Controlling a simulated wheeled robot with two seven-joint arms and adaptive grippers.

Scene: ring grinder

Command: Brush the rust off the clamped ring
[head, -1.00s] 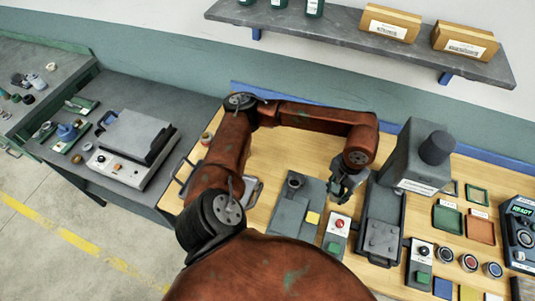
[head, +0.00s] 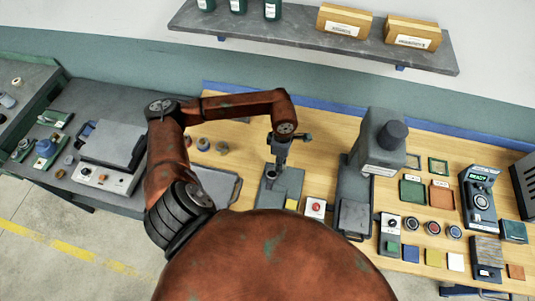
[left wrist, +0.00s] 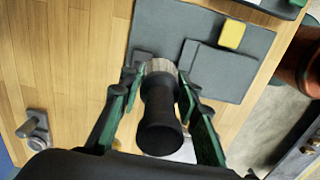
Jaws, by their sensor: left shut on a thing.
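My left gripper (head: 279,150) hangs over the grey fixture plate (head: 290,188) and is shut on a dark, waisted handle. In the left wrist view the gripper's green-edged fingers (left wrist: 158,78) flank this brush (left wrist: 160,125), whose far end has a pale, bristle-like tip. The tip overlaps the edge of the grey plate (left wrist: 228,85); I cannot tell whether it touches. The clamped ring cannot be made out; my gripper and the brush cover that part of the fixture. My right gripper is not in view.
The grey grinder (head: 379,155) stands to the right of the fixture, with a red-button box (head: 315,207) between. A tray (head: 221,187) lies to the left, with small round parts (head: 203,143) behind. Bare wood (head: 245,135) shows behind the fixture.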

